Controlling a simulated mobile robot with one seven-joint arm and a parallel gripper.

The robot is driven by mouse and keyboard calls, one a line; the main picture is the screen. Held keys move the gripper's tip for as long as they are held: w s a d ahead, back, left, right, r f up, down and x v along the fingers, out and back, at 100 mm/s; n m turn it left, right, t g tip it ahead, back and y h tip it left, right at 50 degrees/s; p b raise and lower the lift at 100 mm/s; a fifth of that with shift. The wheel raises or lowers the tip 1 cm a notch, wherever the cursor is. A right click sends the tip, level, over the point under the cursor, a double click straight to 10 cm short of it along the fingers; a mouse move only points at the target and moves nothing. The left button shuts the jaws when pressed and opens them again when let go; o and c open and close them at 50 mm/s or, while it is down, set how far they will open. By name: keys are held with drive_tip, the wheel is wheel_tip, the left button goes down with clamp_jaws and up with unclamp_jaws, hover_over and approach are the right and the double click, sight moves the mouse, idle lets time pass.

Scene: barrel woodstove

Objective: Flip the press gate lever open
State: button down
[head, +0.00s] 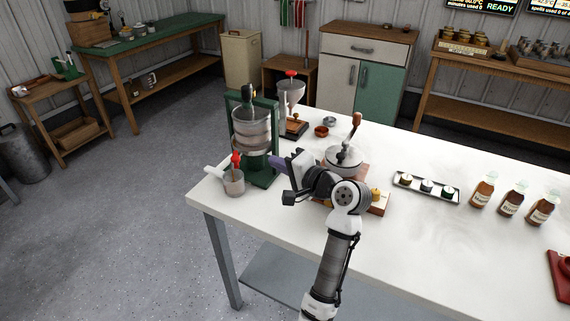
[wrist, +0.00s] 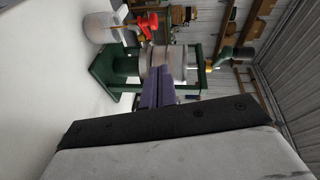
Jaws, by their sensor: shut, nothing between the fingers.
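The press (head: 252,128) is a green frame holding a grey cylinder, at the table's left end. It lies sideways in the wrist view (wrist: 160,60). A red lever (head: 235,161), apparently the gate lever, sticks up low on the press's left front, above a cup (head: 233,183). The red lever shows at the top of the wrist view (wrist: 146,22), beside the cup (wrist: 100,27). My gripper (head: 276,162) is shut and empty, with purple fingers pointing left toward the press's lower right side. In the wrist view the fingertips (wrist: 160,75) overlap the cylinder; contact is unclear.
A grinder with a crank (head: 343,157) stands close behind my wrist. A funnel stand (head: 290,95) is behind the press. A tray of small jars (head: 427,188) and several bottles (head: 510,203) are to the right. The white tabletop (head: 400,235) in front is clear.

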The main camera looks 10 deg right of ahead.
sight(235, 159)
drive_tip(key=w+a+f+p, duration=0.1)
drive_tip(key=w+a+p, duration=0.1)
drive_tip(key=w+a, duration=0.2)
drive_tip(key=shift+a+f, duration=0.25)
drive_tip(key=shift+a, duration=1.1)
drive_tip(key=shift+w+a, duration=0.1)
drive_tip(key=shift+a+p, duration=0.65)
drive_tip(key=shift+a, duration=0.2)
drive_tip(key=shift+s+a, duration=0.2)
drive_tip(key=shift+a, duration=0.1)
